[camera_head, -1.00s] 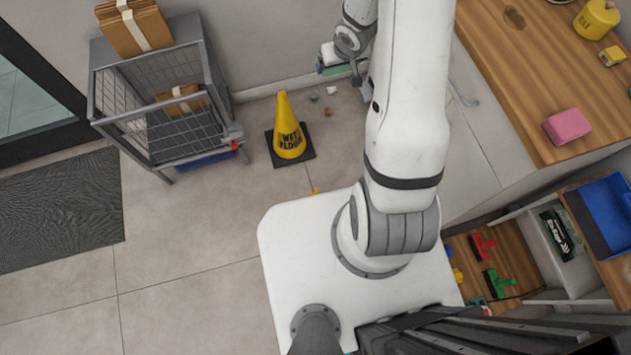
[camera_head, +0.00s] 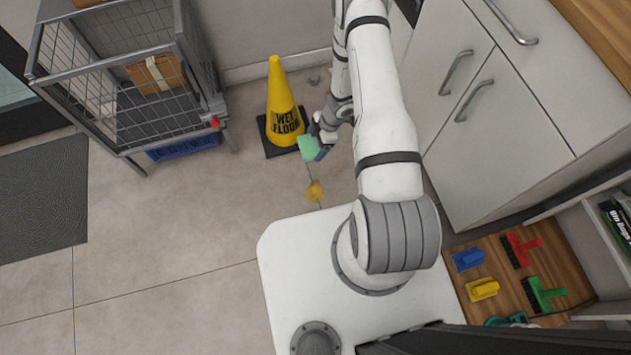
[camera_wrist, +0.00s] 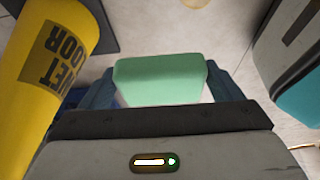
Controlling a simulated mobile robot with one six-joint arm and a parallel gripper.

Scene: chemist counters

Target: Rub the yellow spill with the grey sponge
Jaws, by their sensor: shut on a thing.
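The yellow spill (camera_head: 314,190) is a small patch on the floor tiles, in front of the wet floor cone; its edge shows at the top of the wrist view (camera_wrist: 195,3). My gripper (camera_head: 320,147) is shut on a green sponge (camera_head: 308,146) with a pale underside. The sponge also shows between the blue fingers in the wrist view (camera_wrist: 160,80). It is just behind the spill in the head view, apart from it; its exact height above the floor is unclear. I see no grey sponge in the current views.
The yellow wet floor cone (camera_head: 283,105) stands close to the left of my gripper. A wire cage cart (camera_head: 130,80) is farther left. White cabinets (camera_head: 500,130) stand to the right. A low shelf (camera_head: 560,265) holds several brushes. The floor left of the spill is clear.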

